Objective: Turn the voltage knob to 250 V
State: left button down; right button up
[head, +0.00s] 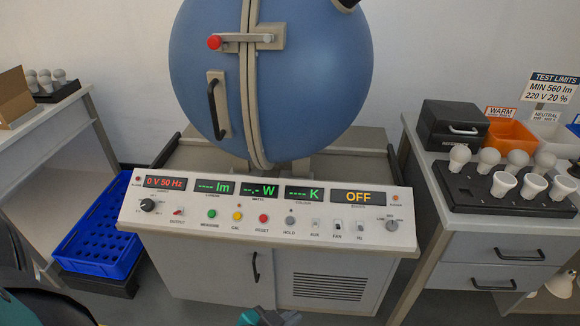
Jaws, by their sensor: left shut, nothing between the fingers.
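The voltage knob (148,205) is a small black round knob at the left end of the sloped white control panel (190,234). Its scale marks are too small to read. Above it, the red supply display (166,182) reads 0 V 50 Hz. My left gripper (287,318) shows only in part at the bottom edge, in front of the cabinet. It is shut and empty, well below and to the right of the knob, and touches nothing visible. My right gripper is not in view.
Green displays show dashes, and the status display (358,197) reads OFF. A row of buttons and switches and a grey knob (391,226) share the panel. A blue sphere (300,80) stands behind. A bulb tray (470,190) is at right, a blue crate (100,235) at left.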

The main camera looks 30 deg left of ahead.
aim_at(147, 205)
jog(key=u, duration=1.2)
